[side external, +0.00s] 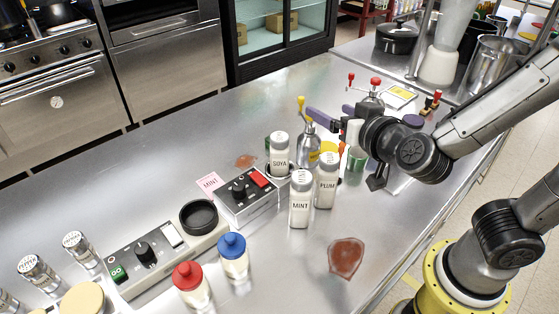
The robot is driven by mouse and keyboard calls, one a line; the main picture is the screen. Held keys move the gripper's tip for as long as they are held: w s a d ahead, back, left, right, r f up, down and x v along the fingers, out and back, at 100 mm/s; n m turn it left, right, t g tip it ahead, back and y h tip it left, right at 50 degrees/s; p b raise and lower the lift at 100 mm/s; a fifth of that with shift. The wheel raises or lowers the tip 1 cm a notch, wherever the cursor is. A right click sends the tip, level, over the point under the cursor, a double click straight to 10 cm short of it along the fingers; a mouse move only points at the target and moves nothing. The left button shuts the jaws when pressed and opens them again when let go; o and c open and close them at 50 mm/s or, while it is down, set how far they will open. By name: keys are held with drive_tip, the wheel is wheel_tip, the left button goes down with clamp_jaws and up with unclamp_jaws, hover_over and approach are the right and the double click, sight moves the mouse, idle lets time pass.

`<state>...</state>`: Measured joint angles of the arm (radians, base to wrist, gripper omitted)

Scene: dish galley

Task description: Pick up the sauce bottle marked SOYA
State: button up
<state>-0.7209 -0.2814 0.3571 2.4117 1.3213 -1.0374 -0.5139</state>
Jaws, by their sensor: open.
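The sauce bottle marked SOYA (279,152) is white with a pale cap and stands upright near the middle of the steel counter. Its lower part meets a dark round rim; I cannot tell whether it stands in it or behind it. The bottle marked MINT (300,207) stands in front of it, and the bottle marked PLUM (326,182) stands to its right. My gripper (345,150) is open, to the right of SOYA and apart from it, with its fingers spread. No bottle shows between the fingers.
A control box with a red switch (248,195) sits left of SOYA. A metal bottle with a yellow top (308,145) stands behind, close to my gripper. Red-capped (190,285) and blue-capped (234,262) bottles stand front left. A reddish spill (346,257) lies on the front counter.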

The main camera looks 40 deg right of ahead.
sight(283, 140)
drive_tip(key=s+a+f+n+y, duration=0.2)
drive_tip(key=s+a+f+n, duration=0.1)
drive_tip(key=a+f, duration=0.3)
drive_tip(key=x, duration=0.4)
drive_tip(key=a+x, duration=0.1)
drive_tip(key=x, duration=0.8)
drive_tip(key=shift+w+a+r, duration=0.1)
drive_tip(key=shift+w+r, duration=0.15)
drive_tip(key=shift+w, duration=0.25)
clamp_jaws()
